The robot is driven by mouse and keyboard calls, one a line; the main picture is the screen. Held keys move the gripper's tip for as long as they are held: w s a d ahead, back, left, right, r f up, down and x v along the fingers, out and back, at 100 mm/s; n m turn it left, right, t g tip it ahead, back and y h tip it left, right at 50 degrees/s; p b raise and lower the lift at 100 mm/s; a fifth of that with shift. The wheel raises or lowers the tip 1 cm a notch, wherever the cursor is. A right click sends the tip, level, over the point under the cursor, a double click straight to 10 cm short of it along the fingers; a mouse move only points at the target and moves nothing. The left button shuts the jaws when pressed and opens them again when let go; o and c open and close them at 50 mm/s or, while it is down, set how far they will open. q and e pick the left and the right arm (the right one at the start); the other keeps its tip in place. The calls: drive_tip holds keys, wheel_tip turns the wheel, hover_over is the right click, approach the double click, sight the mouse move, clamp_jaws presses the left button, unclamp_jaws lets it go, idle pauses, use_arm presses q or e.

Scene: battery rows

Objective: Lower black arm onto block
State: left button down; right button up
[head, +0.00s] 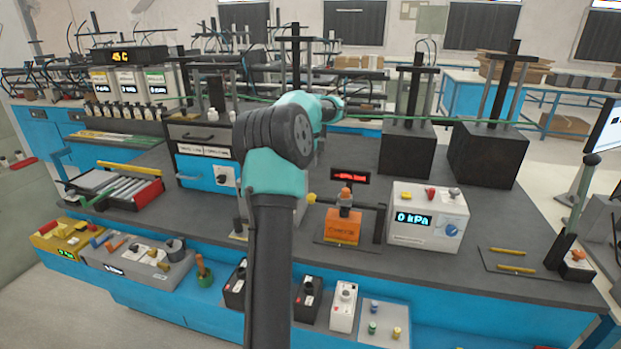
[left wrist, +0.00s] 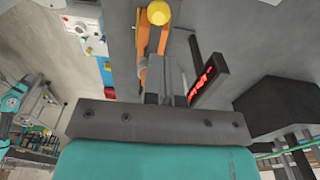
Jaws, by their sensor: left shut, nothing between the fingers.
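In the head view an orange block (head: 343,229) stands on the grey bench, with a grey fitting and an orange cap on top. A thin black arm with a yellow ball end (head: 311,198) appears to run beside the block toward a dark upright post (head: 380,222). In the left wrist view the yellow ball (left wrist: 158,12) is at the top, and the block's orange side (left wrist: 151,50) is partly hidden behind my fingers. My left gripper (left wrist: 167,72) is shut and empty, above the block area. Contact with the black arm cannot be seen. My right gripper is not in view.
A small red-lit display (head: 350,177) stands behind the block; it also shows close beside my fingers in the left wrist view (left wrist: 201,80). A white kPa box (head: 428,215) stands to the right. Heavy black blocks (head: 407,150) are behind.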

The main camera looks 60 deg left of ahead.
use_arm(q)
drive_tip(key=shift+r, duration=2.1)
